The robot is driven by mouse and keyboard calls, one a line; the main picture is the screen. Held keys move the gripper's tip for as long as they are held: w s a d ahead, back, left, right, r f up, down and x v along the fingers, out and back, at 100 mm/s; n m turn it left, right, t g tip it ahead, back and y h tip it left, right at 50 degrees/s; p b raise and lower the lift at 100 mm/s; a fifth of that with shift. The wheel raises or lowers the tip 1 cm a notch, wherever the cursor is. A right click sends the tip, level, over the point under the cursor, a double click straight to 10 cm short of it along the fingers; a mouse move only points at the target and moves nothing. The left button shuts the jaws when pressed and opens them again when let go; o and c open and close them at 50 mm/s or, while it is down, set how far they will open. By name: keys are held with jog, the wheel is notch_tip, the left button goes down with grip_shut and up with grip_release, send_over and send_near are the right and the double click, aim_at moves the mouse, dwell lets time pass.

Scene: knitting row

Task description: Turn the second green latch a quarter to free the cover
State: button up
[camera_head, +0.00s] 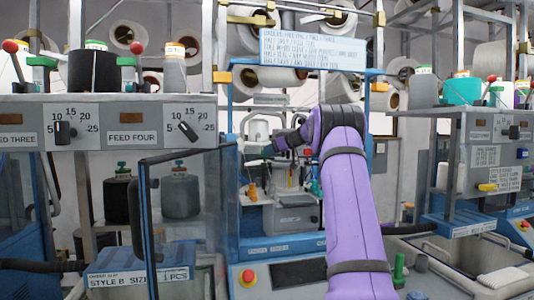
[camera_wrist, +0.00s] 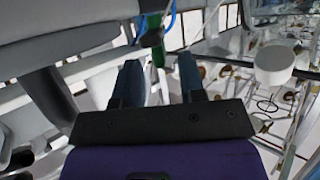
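My gripper (camera_wrist: 160,72) shows in the wrist view with its two dark fingers apart and nothing held between them. A green upright part (camera_wrist: 154,28) with a dark knob (camera_wrist: 151,38) stands beyond the gap between the fingertips; I cannot tell whether it is a latch. In the head view my purple arm reaches up into the blue-framed machine, and the gripper end (camera_head: 272,149) is small and dark there. A green upright piece (camera_head: 399,265) stands at the lower right of the arm. No latch or cover can be made out for certain.
A framed clear door (camera_head: 190,156) stands left of the arm. A red button (camera_head: 248,277) is on the front panel. The FEED FOUR shelf (camera_head: 131,136) carries spools and bottles. A grey bin (camera_head: 470,265) is at the right. Grey housing crowds the wrist view's left.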

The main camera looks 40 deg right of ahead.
jog(key=shift+x, duration=1.1)
grip_shut()
jog(key=shift+s+a+m+h, duration=0.1)
jog(key=shift+m+h, duration=0.3)
jog(key=shift+h, duration=0.1)
jog(key=m+h, duration=0.2)
jog(key=h, duration=0.1)
jog(key=m+h, duration=0.1)
jog(key=shift+a+r+m, duration=0.1)
jog(key=shift+a+m, duration=0.15)
jog(key=shift+m, duration=0.15)
jog(key=shift+a+m+g+h, duration=0.1)
jog(key=shift+m+g+h, duration=0.4)
jog(key=shift+m+h, duration=1.5)
jog(key=shift+g+h, duration=0.3)
jog(key=shift+h, duration=0.4)
